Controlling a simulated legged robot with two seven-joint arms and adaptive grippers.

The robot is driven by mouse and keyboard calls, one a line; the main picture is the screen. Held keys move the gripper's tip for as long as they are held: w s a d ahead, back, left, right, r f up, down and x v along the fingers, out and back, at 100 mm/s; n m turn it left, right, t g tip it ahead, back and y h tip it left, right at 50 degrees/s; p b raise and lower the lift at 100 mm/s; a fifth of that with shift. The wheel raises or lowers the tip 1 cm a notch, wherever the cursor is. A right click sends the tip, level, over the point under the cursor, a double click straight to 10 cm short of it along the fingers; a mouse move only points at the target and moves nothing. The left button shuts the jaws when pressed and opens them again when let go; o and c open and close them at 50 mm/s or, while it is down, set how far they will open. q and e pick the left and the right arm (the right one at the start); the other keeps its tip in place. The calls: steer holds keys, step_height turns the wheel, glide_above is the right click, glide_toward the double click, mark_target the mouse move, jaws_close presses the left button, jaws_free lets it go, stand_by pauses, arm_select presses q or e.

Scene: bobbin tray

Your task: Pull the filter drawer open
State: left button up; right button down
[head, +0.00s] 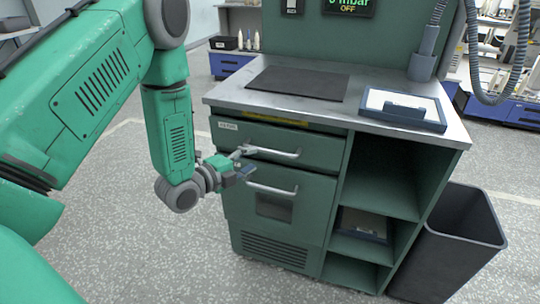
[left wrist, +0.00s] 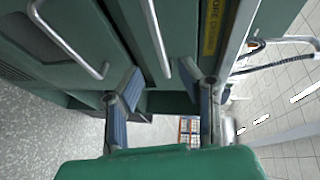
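The green cabinet (head: 330,210) has an upper drawer (head: 310,146) with a small label too blurred to read and a silver bar handle (head: 275,153). The drawer looks shut. Below it is a larger front (head: 300,215) with its own bar handle (head: 272,189). My left gripper (head: 243,163) is at the left end of the upper handle, in front of the cabinet. In the left wrist view my left gripper (left wrist: 163,90) is open. The upper handle (left wrist: 157,38) lies ahead, between the lines of the fingers; contact cannot be told. My right gripper is not in view.
The cabinet top (head: 225,95) holds a dark mat (head: 298,83) and a framed filter-like panel (head: 402,108). Open shelves (head: 385,180) are on the right, beside a dark bin (head: 455,240). A hose (head: 500,95) hangs above right. The floor in front is clear.

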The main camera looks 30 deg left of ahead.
mark_target(268, 152)
arm_select(q)
steer(key=b+x, duration=0.1)
steer(key=x, duration=0.6)
steer(key=shift+w+f, duration=0.2)
steer(key=shift+w, duration=0.1)
steer(key=shift+w+a+f, duration=0.1)
steer(key=shift+w, duration=0.3)
jaws_close()
